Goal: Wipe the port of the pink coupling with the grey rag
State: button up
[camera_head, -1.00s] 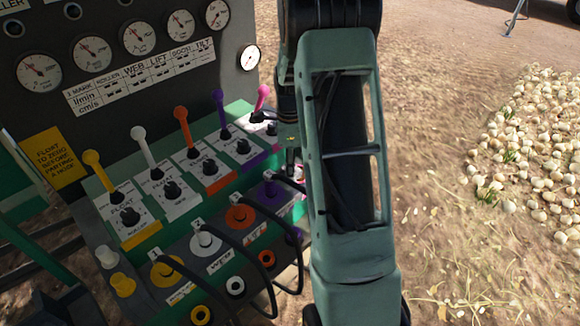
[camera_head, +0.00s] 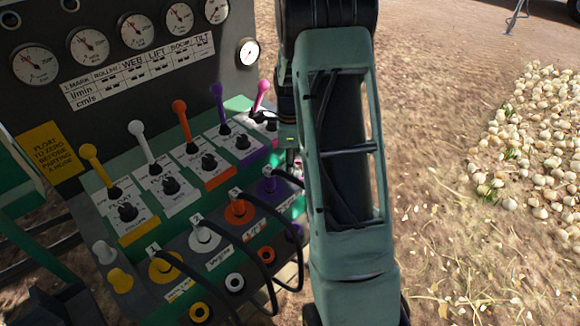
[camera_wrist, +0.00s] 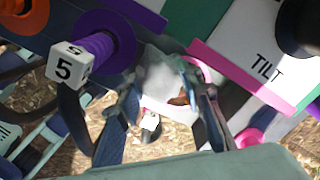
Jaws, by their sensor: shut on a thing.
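In the wrist view my gripper (camera_wrist: 162,112) is shut on a pale grey, crumpled rag (camera_wrist: 160,75). The rag sits between and beyond the fingertips, close to the lower edge of the panel. A bit of the pink coupling (camera_wrist: 204,70) shows just right of the rag, beside the pink strip under the TILT label. The rag and a finger cover most of the coupling, so its port is hidden and I cannot tell whether the rag touches it. In the head view my arm hides the gripper, the rag and the pink coupling.
A purple coupling (camera_wrist: 100,42) with a white 5 tag (camera_wrist: 72,64) and dark hose is close left of the gripper. In the head view, levers, including a pink one (camera_head: 261,96), rise above couplings with looping black hoses (camera_head: 262,235). Onions (camera_head: 540,150) lie on the right.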

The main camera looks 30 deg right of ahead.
jog(key=shift+d, duration=0.1)
jog(key=shift+w+d+r, duration=0.1)
jog(key=shift+w+d, duration=0.15)
jog(key=shift+d, duration=0.35)
jog(key=shift+w+d, duration=0.25)
jog(key=shift+d, duration=0.35)
jog(key=shift+w+d+p, duration=0.15)
jog(key=shift+w+d, duration=0.1)
jog(key=shift+d, duration=0.45)
jog(key=shift+w+d+p, duration=0.15)
jog(key=shift+w+d, duration=0.05)
jog(key=shift+d, duration=0.5)
jog(key=shift+w+d+r, duration=0.1)
jog(key=shift+w+d, duration=0.05)
jog(key=shift+d, duration=0.25)
jog(key=shift+c, duration=0.2)
jog(key=shift+o, duration=0.2)
jog(key=shift+s+a+f, duration=0.1)
jog(key=shift+s+a, duration=0.25)
jog(key=shift+a, duration=0.7)
jog(key=shift+s+a+f, duration=0.1)
jog(key=shift+s+a, duration=0.3)
jog(key=shift+a, duration=0.6)
jog(key=shift+s+a, duration=0.35)
jog(key=shift+a, duration=0.7)
jog(key=shift+r+p, duration=2.25)
jog(key=shift+r, duration=0.75)
